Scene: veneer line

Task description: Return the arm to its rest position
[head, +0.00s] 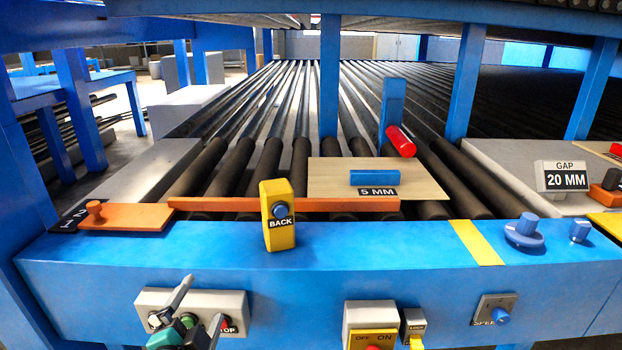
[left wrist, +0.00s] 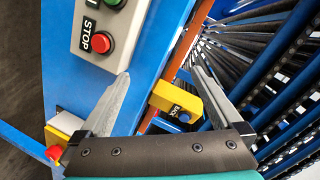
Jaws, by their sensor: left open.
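My left gripper (head: 202,300) is at the lower left of the head view, in front of the grey start/stop box (head: 150,299) on the blue front beam (head: 140,260). Its two fingers are spread and nothing is between them. The gripper hides part of the box's face. In the left wrist view the open fingers (left wrist: 160,82) frame the blue beam, with the red STOP button (left wrist: 102,42) at upper left and the yellow BACK box (left wrist: 176,100) beyond the fingers. My right gripper is in neither view.
The yellow BACK box (head: 277,228) stands on the beam by an orange bar (head: 340,204). A wooden board (head: 425,178) with a blue handle lies on the rollers behind. An OFF/ON box (head: 370,315), a LOCK box (head: 413,322) and a SPEED knob (head: 500,316) are on the beam's front.

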